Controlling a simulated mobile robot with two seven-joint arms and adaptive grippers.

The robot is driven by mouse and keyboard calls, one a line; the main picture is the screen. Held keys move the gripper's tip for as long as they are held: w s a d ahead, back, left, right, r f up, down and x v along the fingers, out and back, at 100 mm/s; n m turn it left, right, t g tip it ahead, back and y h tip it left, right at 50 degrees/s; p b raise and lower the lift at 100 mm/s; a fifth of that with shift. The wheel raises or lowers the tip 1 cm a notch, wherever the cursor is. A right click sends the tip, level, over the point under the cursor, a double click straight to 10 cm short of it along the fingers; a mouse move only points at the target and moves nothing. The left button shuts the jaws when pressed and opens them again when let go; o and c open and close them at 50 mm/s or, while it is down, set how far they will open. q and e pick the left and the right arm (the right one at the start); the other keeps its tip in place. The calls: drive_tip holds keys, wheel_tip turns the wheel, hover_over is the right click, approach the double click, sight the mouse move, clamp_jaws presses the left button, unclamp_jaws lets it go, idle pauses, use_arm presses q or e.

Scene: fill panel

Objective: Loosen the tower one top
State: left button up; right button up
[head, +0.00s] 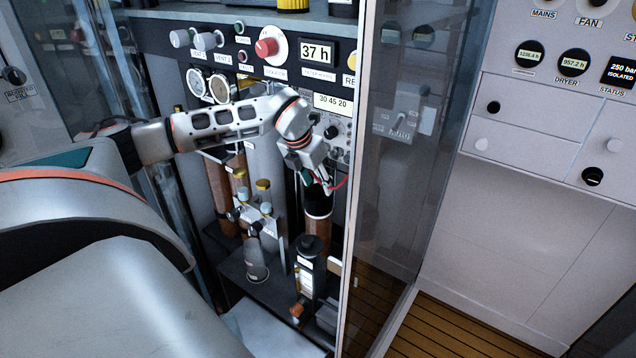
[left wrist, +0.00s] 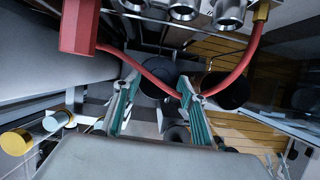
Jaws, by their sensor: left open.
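My left arm reaches in from the left into the open cabinet, and its gripper (head: 318,184) hangs just above a brown cylinder with a black upper end (head: 318,205). I cannot tell if they touch, nor which tower is tower one. In the left wrist view the gripper (left wrist: 158,88) is open, its two green-lined fingers apart. A dark round top (left wrist: 157,76) shows beyond and between the fingertips, and a second dark round shape (left wrist: 226,90) is to the right. No object is seen held. My right gripper is out of view.
A red hose (left wrist: 150,76) loops across the fingers. A glass door (head: 400,150) is at the right; gauges (head: 219,88) are behind.

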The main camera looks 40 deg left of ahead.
use_arm(q)
drive_tip(key=shift+w+f, duration=0.1)
drive_tip(key=shift+f, duration=0.4)
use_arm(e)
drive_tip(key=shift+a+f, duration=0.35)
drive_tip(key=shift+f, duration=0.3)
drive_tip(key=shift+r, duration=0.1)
use_arm(q)
drive_tip(key=shift+r, duration=0.1)
drive_tip(key=shift+c, duration=0.8)
drive_tip(key=c, duration=1)
drive_tip(key=shift+o, duration=0.2)
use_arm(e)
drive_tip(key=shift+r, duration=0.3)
